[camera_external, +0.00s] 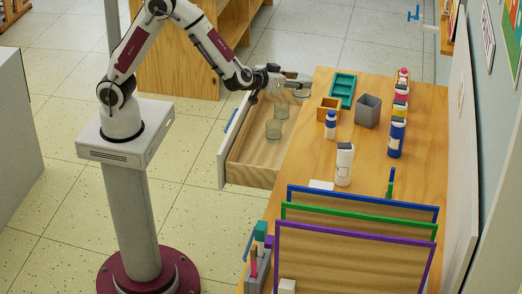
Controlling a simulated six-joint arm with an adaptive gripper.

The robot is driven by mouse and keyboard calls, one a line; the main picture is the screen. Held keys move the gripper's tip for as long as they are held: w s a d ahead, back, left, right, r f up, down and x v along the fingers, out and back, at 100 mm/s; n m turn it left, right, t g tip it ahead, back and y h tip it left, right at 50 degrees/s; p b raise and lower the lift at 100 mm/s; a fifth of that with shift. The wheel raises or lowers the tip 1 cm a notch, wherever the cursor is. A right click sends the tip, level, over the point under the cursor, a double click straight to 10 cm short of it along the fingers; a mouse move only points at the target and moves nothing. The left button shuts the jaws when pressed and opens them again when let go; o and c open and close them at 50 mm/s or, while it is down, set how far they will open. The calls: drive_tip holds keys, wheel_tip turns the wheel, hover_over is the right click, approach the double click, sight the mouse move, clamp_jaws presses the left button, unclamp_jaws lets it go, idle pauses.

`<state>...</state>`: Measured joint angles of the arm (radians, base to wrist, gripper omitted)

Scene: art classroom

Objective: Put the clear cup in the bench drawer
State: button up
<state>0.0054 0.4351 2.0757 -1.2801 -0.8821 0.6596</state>
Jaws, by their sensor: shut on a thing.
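My gripper (304,84) reaches in from the left over the far end of the open bench drawer (252,176). It is shut on a clear cup (303,92), which shows only in part behind and below the fingers. The drawer is pulled out to the left of the wooden bench. Two clear, greenish cups stand inside it, one nearer (273,129) and one a little farther back (281,111). I cannot tell how high the held cup is above the drawer floor or the bench edge.
On the bench (418,150) are a green tray (342,87), a wooden box (327,104), a grey pot (367,112) and several bottles, with a white one (344,165) near the middle. Framed boards (350,255) stand at the front. The drawer's near part has free floor.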

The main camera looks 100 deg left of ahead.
drive_tip(key=s+a+f+n+g+y, duration=0.1)
drive_tip(key=s+a+n+g, duration=0.1)
drive_tip(key=s, duration=0.5)
drive_tip(key=s+a+f+n+g+y, duration=0.1)
drive_tip(key=s+a+n+g, duration=0.15)
drive_tip(key=s, duration=0.35)
wheel_tip(320, 180, down, 22)
drive_tip(key=shift+a+m, duration=0.15)
drive_tip(key=shift+m, duration=0.2)
drive_tip(key=shift+t, duration=0.25)
drive_tip(key=shift+f, duration=2.9)
drive_tip(key=shift+f, duration=2.05)
drive_tip(key=shift+f, duration=0.15)
drive_tip(key=o, duration=1.1)
drive_tip(key=shift+c, duration=0.2)
